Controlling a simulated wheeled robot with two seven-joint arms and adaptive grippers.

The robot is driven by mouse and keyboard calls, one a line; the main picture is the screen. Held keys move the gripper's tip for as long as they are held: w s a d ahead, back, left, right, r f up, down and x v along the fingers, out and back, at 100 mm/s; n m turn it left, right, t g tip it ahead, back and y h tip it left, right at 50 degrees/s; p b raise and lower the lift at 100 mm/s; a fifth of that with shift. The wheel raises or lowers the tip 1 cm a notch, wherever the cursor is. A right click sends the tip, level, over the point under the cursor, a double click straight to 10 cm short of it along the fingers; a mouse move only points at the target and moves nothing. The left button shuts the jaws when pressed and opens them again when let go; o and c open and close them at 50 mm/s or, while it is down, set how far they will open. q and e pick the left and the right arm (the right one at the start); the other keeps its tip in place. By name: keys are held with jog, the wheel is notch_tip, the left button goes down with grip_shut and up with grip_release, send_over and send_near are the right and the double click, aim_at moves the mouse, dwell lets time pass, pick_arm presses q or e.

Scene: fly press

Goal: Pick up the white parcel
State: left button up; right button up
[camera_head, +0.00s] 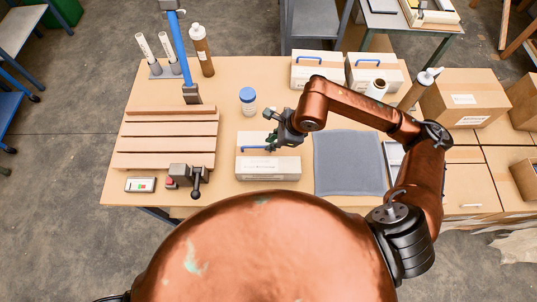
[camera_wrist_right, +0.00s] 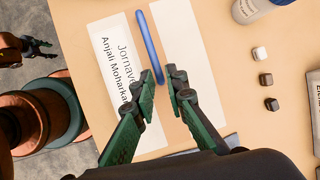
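The white parcel (camera_head: 268,168) lies on the table in the head view, with a printed label on its front and a blue handle on top. In the right wrist view its labelled face (camera_wrist_right: 112,60) and the blue handle (camera_wrist_right: 149,45) show. My right gripper (camera_head: 272,130) is over the parcel's far part in the head view. In the wrist view its two fingers (camera_wrist_right: 166,94) are apart, with the near end of the handle just ahead of the gap. Nothing is held. A dark gripper at the wrist view's upper left looks like my left one (camera_wrist_right: 38,48); its opening is unclear.
Two similar boxes with blue handles (camera_head: 318,70) (camera_head: 368,72) stand at the back. A white bottle with a blue cap (camera_head: 248,106) is beyond the parcel. A grey mat (camera_head: 348,163) lies to its right, a slatted wooden board (camera_head: 168,145) to its left.

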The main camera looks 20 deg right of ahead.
aim_at(268, 154)
jog(key=shift+x, duration=1.95)
jog(key=shift+s+d+f, duration=0.1)
jog(key=shift+s+d, duration=0.05)
jog(key=shift+d, duration=0.1)
jog(key=shift+c, duration=0.4)
grip_shut()
